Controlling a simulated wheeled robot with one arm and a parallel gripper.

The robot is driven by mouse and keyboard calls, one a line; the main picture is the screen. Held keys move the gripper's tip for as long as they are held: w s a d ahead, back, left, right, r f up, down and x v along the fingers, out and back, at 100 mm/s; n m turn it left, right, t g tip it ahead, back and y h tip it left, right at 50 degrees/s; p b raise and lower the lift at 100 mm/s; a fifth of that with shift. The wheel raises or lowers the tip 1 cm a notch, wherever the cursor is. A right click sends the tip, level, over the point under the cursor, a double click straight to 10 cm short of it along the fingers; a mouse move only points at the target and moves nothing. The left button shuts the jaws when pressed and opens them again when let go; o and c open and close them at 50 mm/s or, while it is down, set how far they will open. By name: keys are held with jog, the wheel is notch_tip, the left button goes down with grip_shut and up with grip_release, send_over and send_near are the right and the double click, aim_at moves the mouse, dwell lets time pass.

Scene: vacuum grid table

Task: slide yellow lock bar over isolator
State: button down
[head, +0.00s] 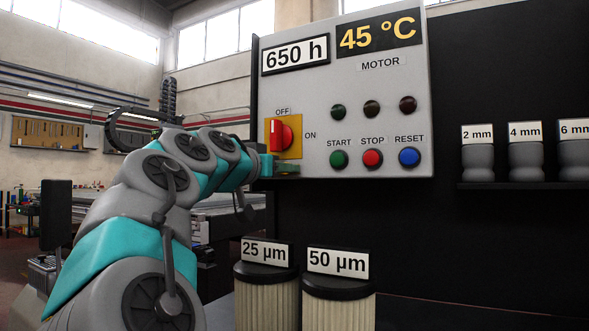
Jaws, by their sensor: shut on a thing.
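The isolator is a red knob (281,136) on a yellow plate (295,146) at the left of the grey panel. OFF is marked above it and ON to its right. The knob looks upright, toward OFF. My gripper (285,168) is just below the yellow plate, close to the panel's lower left edge. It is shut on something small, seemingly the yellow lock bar. The bar is hidden or too small to tell apart from the yellow plate, and I cannot tell whether it touches the knob.
The panel (400,120) has START, STOP and RESET buttons right of the isolator. Two filters (265,300) (340,310) stand below, labelled 25 µm and 50 µm. Grey cups (478,160) sit on a shelf at right. The space between gripper and filters is clear.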

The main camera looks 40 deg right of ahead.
jog(key=shift+w, duration=0.15)
jog(key=c, duration=0.6)
grip_release()
jog(key=shift+a, duration=0.2)
jog(key=v, duration=0.7)
jog(key=shift+a, duration=0.25)
jog(key=shift+f, duration=0.1)
